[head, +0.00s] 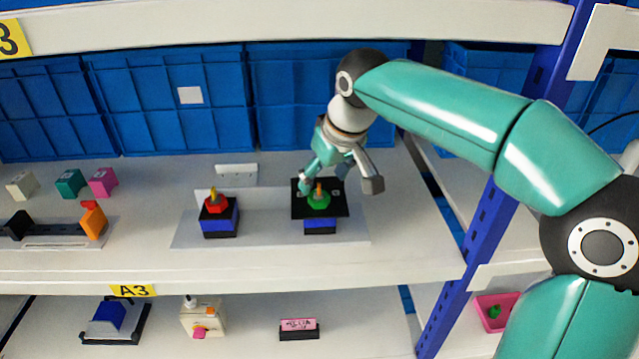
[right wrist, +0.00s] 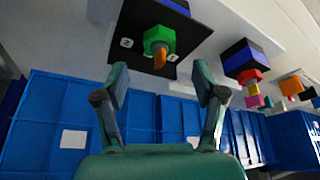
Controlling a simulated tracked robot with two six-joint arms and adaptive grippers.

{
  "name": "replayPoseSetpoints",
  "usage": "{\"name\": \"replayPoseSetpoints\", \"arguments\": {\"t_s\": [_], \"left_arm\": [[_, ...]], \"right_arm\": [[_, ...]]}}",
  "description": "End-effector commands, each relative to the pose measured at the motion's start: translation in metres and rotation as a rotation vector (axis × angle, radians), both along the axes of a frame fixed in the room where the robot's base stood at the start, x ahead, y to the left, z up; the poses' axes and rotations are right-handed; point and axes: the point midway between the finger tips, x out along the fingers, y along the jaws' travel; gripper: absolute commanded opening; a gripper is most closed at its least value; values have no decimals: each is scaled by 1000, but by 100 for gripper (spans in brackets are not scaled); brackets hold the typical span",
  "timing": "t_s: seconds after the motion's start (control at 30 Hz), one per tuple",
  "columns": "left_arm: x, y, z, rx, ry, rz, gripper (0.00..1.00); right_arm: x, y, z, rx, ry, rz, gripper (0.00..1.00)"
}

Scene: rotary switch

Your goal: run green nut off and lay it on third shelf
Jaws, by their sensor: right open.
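The green nut (head: 319,200) sits on a black plate (head: 336,212) on top of a blue and black block (head: 320,225) on the middle shelf. An orange-brown stem stands up through the nut. In the right wrist view the green nut (right wrist: 158,41) lies ahead of the fingers, with its stem pointing toward me. My right gripper (head: 340,183) is open just above and behind the nut; its spread fingers show in the right wrist view (right wrist: 163,88) with nothing between them. My left gripper is not in view.
A red nut (head: 216,204) on a similar blue block stands to the left on the same white board (head: 270,235). Blue crates (head: 170,115) line the back. Small blocks (head: 70,182) are at the far left. The lower shelf, below the A3 label (head: 134,290), holds several devices.

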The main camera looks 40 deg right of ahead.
Motion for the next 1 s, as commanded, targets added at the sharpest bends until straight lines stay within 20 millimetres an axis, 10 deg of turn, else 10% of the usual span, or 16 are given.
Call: {"name": "replayPoseSetpoints", "arguments": {"t_s": [0.3,0.7,1.0], "left_arm": [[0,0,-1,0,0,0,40],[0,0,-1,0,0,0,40],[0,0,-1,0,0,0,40]], "right_arm": [[13,0,-41,0,5,0,70],[15,0,-45,0,2,1,68],[15,0,-45,0,2,1,18]]}}
